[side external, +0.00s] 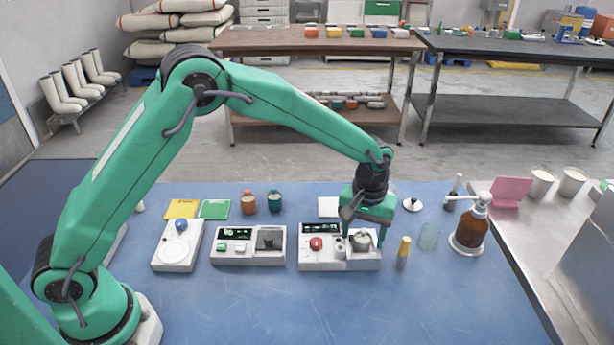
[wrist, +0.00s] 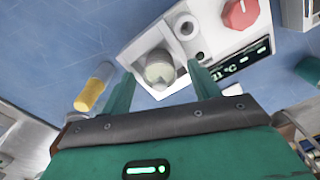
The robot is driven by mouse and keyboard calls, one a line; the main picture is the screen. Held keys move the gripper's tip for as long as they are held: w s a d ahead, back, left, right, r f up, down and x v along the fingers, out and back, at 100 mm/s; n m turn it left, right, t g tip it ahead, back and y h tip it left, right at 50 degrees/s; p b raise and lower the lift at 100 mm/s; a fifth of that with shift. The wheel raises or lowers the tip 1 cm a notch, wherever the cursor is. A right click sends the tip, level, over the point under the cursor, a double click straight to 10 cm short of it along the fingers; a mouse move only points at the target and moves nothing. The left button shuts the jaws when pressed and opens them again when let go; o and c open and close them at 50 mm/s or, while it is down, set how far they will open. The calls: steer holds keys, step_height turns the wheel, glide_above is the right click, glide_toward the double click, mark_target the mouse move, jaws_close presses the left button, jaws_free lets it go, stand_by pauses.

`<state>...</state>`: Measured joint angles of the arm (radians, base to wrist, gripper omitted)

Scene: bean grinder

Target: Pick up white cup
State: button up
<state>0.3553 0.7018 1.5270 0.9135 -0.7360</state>
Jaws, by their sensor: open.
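A small white cup (wrist: 158,70) with a greyish top sits on the right part of a white machine (side external: 310,264) with a red knob and a dark display. In the side view the cup (side external: 361,240) is partly hidden by my gripper. My gripper (side external: 364,236) is above this machine, pointing down, with its fingers apart. In the wrist view the fingers of my gripper (wrist: 161,80) stand on either side of the cup's near edge, with nothing held. Whether they touch the cup I cannot tell.
A yellow-topped bottle (side external: 403,252) stands just right of the machine. A clear glass (side external: 429,237) and a brown bottle (side external: 471,232) are further right. Another white machine (side external: 248,258) stands to the left. Two white containers (side external: 541,184) are on the side counter. The front of the blue table is clear.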

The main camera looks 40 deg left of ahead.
mark_target(364, 239)
steer(key=shift+f, duration=0.1)
stand_by(0.4)
steer(key=c, duration=1.2)
steer(key=shift+o, duration=0.2)
steer(key=shift+r, duration=0.2)
steer(key=shift+r, duration=0.6)
steer(key=r, duration=0.3)
steer(key=shift+s+d+r, duration=0.1)
steer(key=shift+s+d, duration=0.2)
steer(key=shift+d, duration=0.05)
steer(key=s+d+r, duration=0.6)
steer(key=s, duration=0.2)
steer(key=shift+s+d+r, duration=0.15)
steer(key=shift+s+d, duration=0.1)
steer(key=shift+d, duration=0.05)
